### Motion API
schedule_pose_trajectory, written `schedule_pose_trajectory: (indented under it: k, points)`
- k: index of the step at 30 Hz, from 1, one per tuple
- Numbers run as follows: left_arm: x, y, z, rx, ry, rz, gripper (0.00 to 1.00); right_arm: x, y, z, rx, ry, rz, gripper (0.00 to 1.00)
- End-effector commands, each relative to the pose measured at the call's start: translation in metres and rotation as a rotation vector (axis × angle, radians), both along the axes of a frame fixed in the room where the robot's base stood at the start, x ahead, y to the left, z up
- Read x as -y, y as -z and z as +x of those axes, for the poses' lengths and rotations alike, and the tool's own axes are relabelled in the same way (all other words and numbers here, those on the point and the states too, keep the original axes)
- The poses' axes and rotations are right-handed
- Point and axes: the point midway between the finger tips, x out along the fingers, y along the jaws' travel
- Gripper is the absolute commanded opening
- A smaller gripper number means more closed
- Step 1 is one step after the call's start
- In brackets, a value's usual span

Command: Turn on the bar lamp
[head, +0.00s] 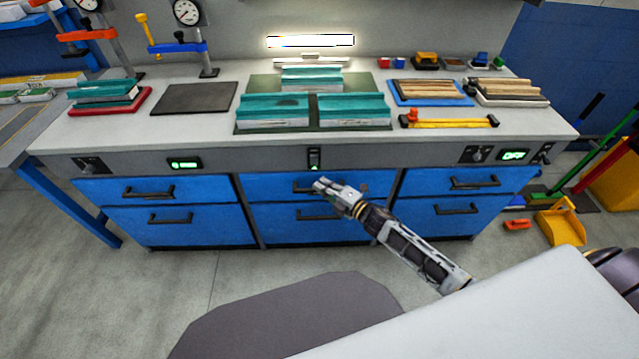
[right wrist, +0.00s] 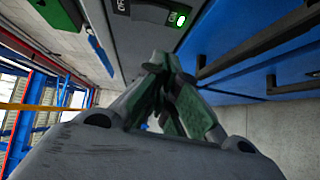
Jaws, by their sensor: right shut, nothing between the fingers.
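The bar lamp (head: 310,41) at the back of the bench shows a bright white strip in the head view. A black rocker switch (head: 314,158) sits in the middle of the bench's front panel, with a small green light at its lower end. The switch also shows at the top of the right wrist view (right wrist: 150,11), with its green light lit. My right gripper (head: 320,184) is shut and empty, just below and in front of the switch, and appears apart from it. Its fingertips (right wrist: 160,62) meet in the right wrist view. My left gripper is not in view.
Blue drawers with black handles (head: 318,215) lie below the panel, close to my right gripper. A knob (head: 477,154) and a display reading OFF (head: 513,155) are at the panel's right. Teal blocks (head: 274,108) stand on the bench.

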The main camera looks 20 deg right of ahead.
Motion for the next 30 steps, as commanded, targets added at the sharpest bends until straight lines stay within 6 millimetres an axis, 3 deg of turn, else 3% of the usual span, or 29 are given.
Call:
schedule_pose_trajectory:
  k: [19, 30]
  points:
    - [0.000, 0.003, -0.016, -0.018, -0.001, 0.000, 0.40, 0.027, 0.006, -0.049, -0.001, 0.000, 0.000, 0.00]
    - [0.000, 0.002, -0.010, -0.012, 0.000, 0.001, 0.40, 0.034, 0.007, -0.060, 0.000, 0.000, 0.000, 0.00]
